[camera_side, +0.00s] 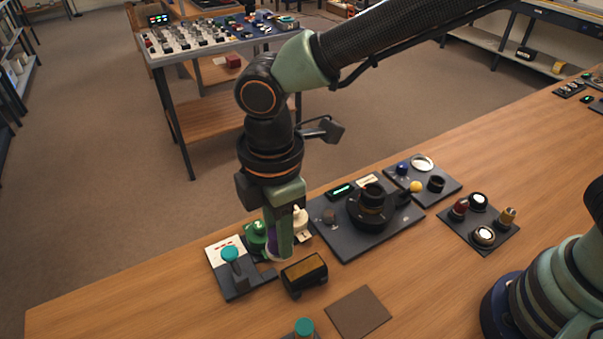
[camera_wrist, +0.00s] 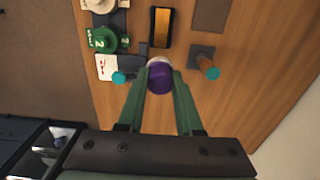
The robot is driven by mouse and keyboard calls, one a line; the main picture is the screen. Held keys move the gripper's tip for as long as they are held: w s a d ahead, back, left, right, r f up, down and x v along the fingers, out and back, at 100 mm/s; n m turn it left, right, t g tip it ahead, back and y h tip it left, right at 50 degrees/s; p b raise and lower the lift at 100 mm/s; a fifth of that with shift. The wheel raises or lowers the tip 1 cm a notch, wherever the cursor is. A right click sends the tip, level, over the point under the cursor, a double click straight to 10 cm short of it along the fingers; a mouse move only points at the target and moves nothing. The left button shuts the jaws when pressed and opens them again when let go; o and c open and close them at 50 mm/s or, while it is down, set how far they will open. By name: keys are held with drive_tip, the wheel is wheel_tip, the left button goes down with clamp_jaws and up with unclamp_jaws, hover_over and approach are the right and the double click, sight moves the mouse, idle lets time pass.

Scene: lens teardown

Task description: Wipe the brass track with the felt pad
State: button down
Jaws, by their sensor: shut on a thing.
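The brass track (camera_side: 304,273) is a dark block with a gold-brown strip along its top. It stands on the wooden table, and it also shows in the wrist view (camera_wrist: 160,27). My gripper (camera_side: 279,247) is shut on a purple round piece with a pale rim, seemingly the felt pad (camera_wrist: 160,77). In the wrist view both green fingers (camera_wrist: 160,92) flank it. In the side view the fingers point down behind and left of the track, and mostly hide the pad. The pad and track look apart; the pad's height above the table is unclear.
Teal-topped posts stand left of the track (camera_side: 230,254) and in front (camera_side: 304,326). A green bottle (camera_side: 257,236) and a white one (camera_side: 301,226) are close to my gripper. A brown square mat (camera_side: 358,312) lies front right; a dark lens tray (camera_side: 345,249) lies behind.

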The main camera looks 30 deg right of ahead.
drive_tip(key=shift+d+f, duration=0.35)
drive_tip(key=shift+f, duration=3.85)
drive_tip(key=shift+w+d+f, duration=0.1)
drive_tip(key=shift+d, duration=3.3)
drive_tip(key=shift+a, duration=3.5)
drive_tip(key=shift+d+r, duration=0.1)
drive_tip(key=shift+r, duration=3.9)
